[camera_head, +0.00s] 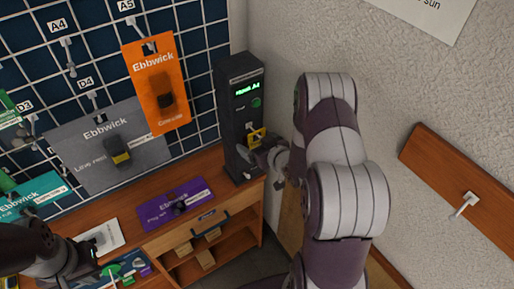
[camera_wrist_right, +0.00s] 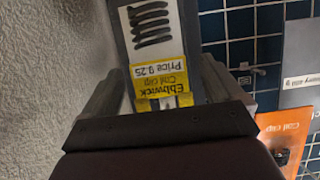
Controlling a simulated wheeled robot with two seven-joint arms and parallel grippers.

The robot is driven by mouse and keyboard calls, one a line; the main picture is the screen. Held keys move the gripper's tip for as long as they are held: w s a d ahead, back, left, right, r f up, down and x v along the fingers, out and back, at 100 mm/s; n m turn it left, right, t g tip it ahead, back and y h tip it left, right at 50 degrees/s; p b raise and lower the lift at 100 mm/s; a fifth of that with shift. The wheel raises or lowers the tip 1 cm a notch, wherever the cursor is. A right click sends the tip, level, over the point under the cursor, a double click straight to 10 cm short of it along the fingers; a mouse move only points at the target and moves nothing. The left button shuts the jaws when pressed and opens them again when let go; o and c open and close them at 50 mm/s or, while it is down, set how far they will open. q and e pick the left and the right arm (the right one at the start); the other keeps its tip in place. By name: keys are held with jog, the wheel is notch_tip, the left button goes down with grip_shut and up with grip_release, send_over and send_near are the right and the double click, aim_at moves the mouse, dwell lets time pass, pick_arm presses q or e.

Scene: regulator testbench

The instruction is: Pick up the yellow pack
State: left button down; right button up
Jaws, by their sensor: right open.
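A small yellow pack (camera_head: 256,134) shows at the front of a black tower (camera_head: 233,100) in the head view, partly hidden by my right gripper (camera_head: 262,152). In the right wrist view the yellow pack (camera_wrist_right: 160,77) has a yellow label with printed text, and a white panel with black coil marks shows beyond it. The open fingers of my right gripper (camera_wrist_right: 158,88) stand on either side of it. Whether they touch it I cannot tell. My left gripper (camera_head: 88,258) is at the lower left, low over the desk, its fingers unclear.
A blue wall grid carries an orange pack (camera_head: 158,85), a grey pack (camera_head: 108,147) and teal packs. A purple pack (camera_head: 176,203) lies on the wooden desk (camera_head: 213,160). A white card (camera_head: 105,237) lies near my left gripper. The white wall is close on the right.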

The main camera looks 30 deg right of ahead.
jog(key=c, duration=1.1)
jog(key=shift+r, duration=0.15)
jog(key=shift+c, duration=0.2)
jog(key=shift+r, duration=0.4)
jog(key=shift+s+r+b, duration=0.2)
jog(key=shift+s+b, duration=0.15)
jog(key=s+d+b, duration=0.1)
jog(key=s+b, duration=0.1)
jog(key=s, duration=1.5)
jog(key=shift+s+d, duration=0.15)
jog(key=shift+s, duration=0.05)
